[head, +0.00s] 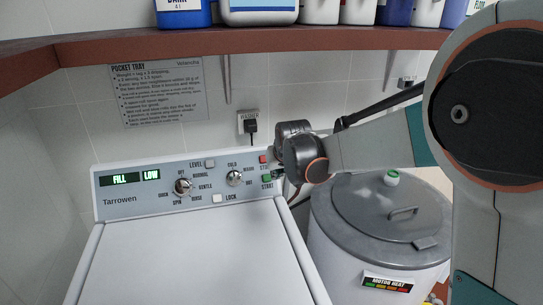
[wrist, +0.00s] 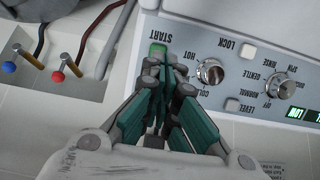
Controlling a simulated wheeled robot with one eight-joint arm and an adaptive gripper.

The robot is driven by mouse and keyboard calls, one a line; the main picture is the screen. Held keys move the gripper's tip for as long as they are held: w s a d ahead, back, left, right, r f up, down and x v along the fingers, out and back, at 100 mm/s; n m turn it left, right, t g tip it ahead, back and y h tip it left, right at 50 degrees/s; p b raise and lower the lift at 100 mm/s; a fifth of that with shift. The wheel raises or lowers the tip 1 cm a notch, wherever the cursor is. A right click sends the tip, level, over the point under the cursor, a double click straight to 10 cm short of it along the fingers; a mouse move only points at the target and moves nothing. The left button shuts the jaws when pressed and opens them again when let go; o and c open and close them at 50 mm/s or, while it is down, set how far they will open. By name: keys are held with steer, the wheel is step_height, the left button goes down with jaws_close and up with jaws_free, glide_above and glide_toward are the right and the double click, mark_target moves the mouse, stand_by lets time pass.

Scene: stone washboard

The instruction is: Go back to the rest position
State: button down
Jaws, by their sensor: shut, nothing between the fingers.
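The white washer's control panel (head: 135,182) carries a display (head: 130,178) reading FILL and LOW, dials, a red button (head: 263,159) and a green START button (head: 267,178). My gripper (wrist: 165,75) is shut and empty, its teal fingers pointing at the panel. In the wrist view the green START button (wrist: 158,50) lies just beyond the fingertips; I cannot tell whether they touch it. In the head view my wrist hides part of the panel's right end, and the fingers are mostly hidden.
A grey-lidded drum (head: 345,215) with a MOTOR HEAT label stands right of the washer, below my arm. A brown shelf (head: 250,42) with bottles runs overhead. A plugged socket (head: 248,123) is behind. The wrist view shows red and blue taps (wrist: 58,76). The washer lid (head: 195,260) is clear.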

steer(key=s+d+r, duration=0.5)
steer(key=s, duration=0.4)
steer(key=s+d, duration=0.3)
steer(key=s, duration=0.6)
steer(key=s+d+m+h, duration=0.1)
steer(key=s+d, duration=0.2)
steer(key=s, duration=0.6)
steer(key=s+d+m, duration=0.1)
steer(key=s+d, duration=0.2)
steer(key=s, duration=0.7)
steer(key=shift+d+f, duration=0.35)
steer(key=shift+f, duration=0.05)
